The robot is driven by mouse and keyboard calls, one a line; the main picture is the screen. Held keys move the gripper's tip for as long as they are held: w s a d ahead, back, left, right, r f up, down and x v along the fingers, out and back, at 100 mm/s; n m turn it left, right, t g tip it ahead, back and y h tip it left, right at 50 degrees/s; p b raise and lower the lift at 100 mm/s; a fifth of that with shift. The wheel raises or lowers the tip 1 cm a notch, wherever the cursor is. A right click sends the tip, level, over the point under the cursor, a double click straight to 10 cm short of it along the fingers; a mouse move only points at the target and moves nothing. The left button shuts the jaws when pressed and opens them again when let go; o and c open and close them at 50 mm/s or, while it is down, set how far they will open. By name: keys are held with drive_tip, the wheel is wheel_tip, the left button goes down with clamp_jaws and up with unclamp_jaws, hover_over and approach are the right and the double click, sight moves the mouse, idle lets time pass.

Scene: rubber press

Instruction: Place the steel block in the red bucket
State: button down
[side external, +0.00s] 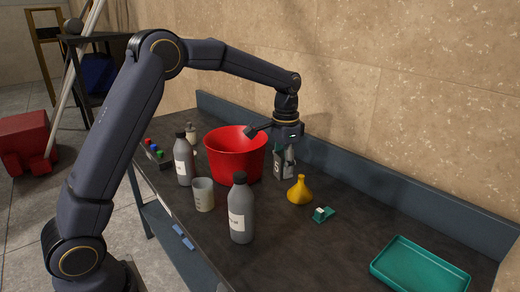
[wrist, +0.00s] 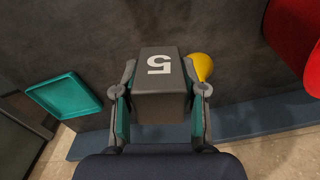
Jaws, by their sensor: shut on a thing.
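In the wrist view the block (wrist: 160,68) sits between the two fingers of my gripper (wrist: 162,92). The red bucket (side external: 234,158) stands upright on the bench, just left of the block in the side view. In the wrist view the bucket (wrist: 290,35) shows only in part, at the upper right. The block is outside the bucket. I cannot tell how high it is above the bench.
A yellow flask (side external: 299,191) stands right of the block, with a small green item (side external: 322,214) beyond. Grey bottles (side external: 241,212) (side external: 184,163) and a beaker (side external: 204,195) stand in front of the bucket. A teal tray (side external: 419,268) lies at right. Bench between flask and tray is mostly clear.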

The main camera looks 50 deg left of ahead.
drive_tip(key=s+d+r, duration=0.2)
drive_tip(key=s, duration=0.3)
drive_tip(key=w+a+m, duration=0.2)
drive_tip(key=w+a, duration=0.1)
drive_tip(key=a, duration=0.4)
drive_tip(key=w+a+f+m, duration=0.1)
drive_tip(key=w+a+m, duration=0.1)
drive_tip(key=a, duration=0.6)
drive_tip(key=w+a+m, duration=0.2)
drive_tip(key=w+a, duration=0.3)
drive_tip(key=a, duration=0.2)
drive_tip(key=shift+a+f+m, duration=0.2)
drive_tip(key=shift+a+m, duration=0.05)
drive_tip(key=shift+m, duration=0.05)
drive_tip(key=shift+n, duration=0.4)
drive_tip(key=a+f, duration=0.2)
drive_tip(key=f, duration=0.1)
drive_tip(key=a+f, duration=0.2)
drive_tip(key=f, duration=0.2)
drive_tip(key=a+f, duration=0.2)
drive_tip(key=f, duration=0.2)
drive_tip(key=shift+w+a, duration=0.15)
drive_tip(key=shift+w, duration=0.05)
drive_tip(key=shift+f, duration=2.9)
drive_tip(key=shift+f, duration=0.15)
